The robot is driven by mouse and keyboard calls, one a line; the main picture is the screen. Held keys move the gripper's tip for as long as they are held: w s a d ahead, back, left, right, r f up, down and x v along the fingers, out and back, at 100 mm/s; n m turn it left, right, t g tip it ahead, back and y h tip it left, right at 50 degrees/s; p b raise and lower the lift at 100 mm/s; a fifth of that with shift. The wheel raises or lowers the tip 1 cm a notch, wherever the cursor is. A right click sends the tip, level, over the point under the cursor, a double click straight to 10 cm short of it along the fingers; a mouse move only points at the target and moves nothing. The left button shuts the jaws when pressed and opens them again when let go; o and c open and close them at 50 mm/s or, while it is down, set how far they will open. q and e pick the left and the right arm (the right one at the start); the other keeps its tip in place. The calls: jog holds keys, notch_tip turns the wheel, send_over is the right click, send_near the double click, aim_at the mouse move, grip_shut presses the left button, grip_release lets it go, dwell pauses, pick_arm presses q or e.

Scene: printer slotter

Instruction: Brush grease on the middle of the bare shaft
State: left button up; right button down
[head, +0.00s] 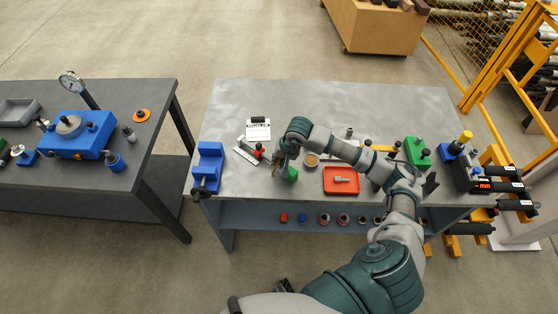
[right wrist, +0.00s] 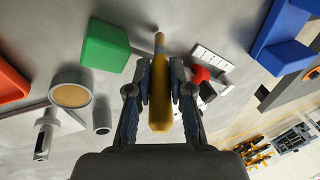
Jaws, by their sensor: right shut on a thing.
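My right gripper (head: 281,168) is over the left half of the grey table in the head view. In the right wrist view the gripper (right wrist: 160,75) is shut on a brush with an amber handle (right wrist: 160,110). A narrower grey part of it extends beyond the fingertips; its bristles cannot be made out. A round pot (head: 311,160) with tan contents stands right of the gripper; it also shows in the right wrist view (right wrist: 71,95), apart from the brush. I cannot identify the bare shaft for certain; my arm covers part of the table.
A green block (right wrist: 104,47) stands close to the brush. A red tray (head: 341,182) holds a grey piece. A blue bracket (head: 208,165) stands at the table's left edge. Another green block (head: 417,150) stands right of my arm.

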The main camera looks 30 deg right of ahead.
jog(key=shift+w+a+f+b, duration=0.15)
jog(key=shift+w+b, duration=0.25)
jog(key=shift+w, duration=0.25)
jog(key=shift+w+a+b, duration=0.15)
jog(key=shift+w+b, duration=0.25)
jog(key=shift+w, duration=0.25)
jog(key=shift+w+a, duration=0.1)
jog(key=shift+w, duration=0.4)
jog(key=shift+w+a+b, duration=0.15)
jog(key=shift+w+b, duration=0.35)
jog(key=shift+w, duration=0.3)
jog(key=shift+w+a+b, duration=0.15)
jog(key=shift+w+b, duration=0.3)
jog(key=shift+w, duration=0.35)
jog(key=shift+s+d, duration=0.2)
jog(key=shift+s, duration=0.65)
jog(key=shift+s+d, duration=0.2)
jog(key=shift+s, duration=0.65)
jog(key=shift+s+d+b, duration=0.15)
jog(key=shift+s+b, duration=0.1)
jog(key=shift+s, duration=0.65)
jog(key=shift+s+d+b, duration=0.15)
jog(key=shift+s+b, duration=0.1)
jog(key=shift+s, duration=0.6)
jog(key=shift+r+p, duration=1.65)
jog(key=shift+r, duration=1.35)
